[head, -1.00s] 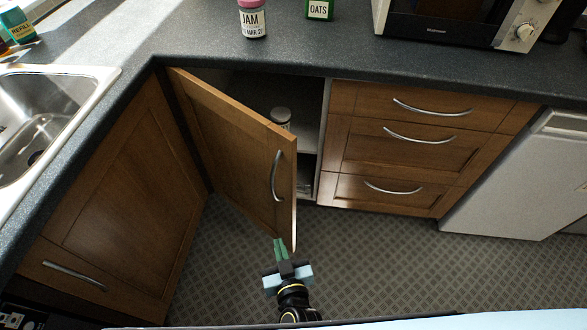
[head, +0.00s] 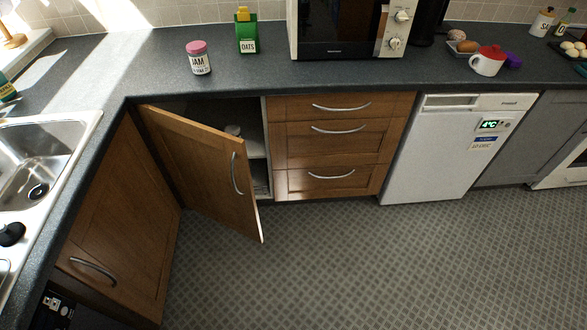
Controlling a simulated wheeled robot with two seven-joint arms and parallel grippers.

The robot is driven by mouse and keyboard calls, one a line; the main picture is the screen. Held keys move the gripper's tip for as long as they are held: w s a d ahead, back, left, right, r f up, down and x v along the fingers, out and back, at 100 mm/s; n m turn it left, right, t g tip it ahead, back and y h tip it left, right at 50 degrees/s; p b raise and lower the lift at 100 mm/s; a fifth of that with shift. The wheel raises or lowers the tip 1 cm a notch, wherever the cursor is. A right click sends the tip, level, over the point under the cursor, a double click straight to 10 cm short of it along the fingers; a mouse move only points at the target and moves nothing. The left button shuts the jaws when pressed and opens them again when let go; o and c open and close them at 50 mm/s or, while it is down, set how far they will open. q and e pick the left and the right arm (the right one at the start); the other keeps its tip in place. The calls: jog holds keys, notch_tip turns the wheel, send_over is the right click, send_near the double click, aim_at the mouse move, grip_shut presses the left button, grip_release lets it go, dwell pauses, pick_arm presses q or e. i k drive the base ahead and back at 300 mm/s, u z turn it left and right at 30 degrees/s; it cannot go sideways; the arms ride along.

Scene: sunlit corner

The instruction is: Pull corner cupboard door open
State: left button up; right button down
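The wooden corner cupboard door (head: 205,170) stands open, swung out from the left side of its opening. Its curved metal handle (head: 236,173) is on the outer face near the free edge. Inside the cupboard, a pale shelf (head: 255,141) and the top of a jar (head: 233,130) show; the door hides the rest. Neither of my grippers is in the head view, and nothing touches the door.
The sink unit (head: 125,225) is on the left and a drawer stack (head: 330,145) is right of the opening. A white fridge (head: 450,150) stands farther right. The patterned floor (head: 330,265) in front is clear. A jam jar (head: 199,58) and oats box (head: 247,32) stand on the worktop.

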aim_at(208, 167)
jog(key=z, duration=0.75)
jog(key=i, duration=0.3)
jog(key=u, duration=1.1)
jog(key=i, duration=0.95)
jog(key=u, duration=1.05)
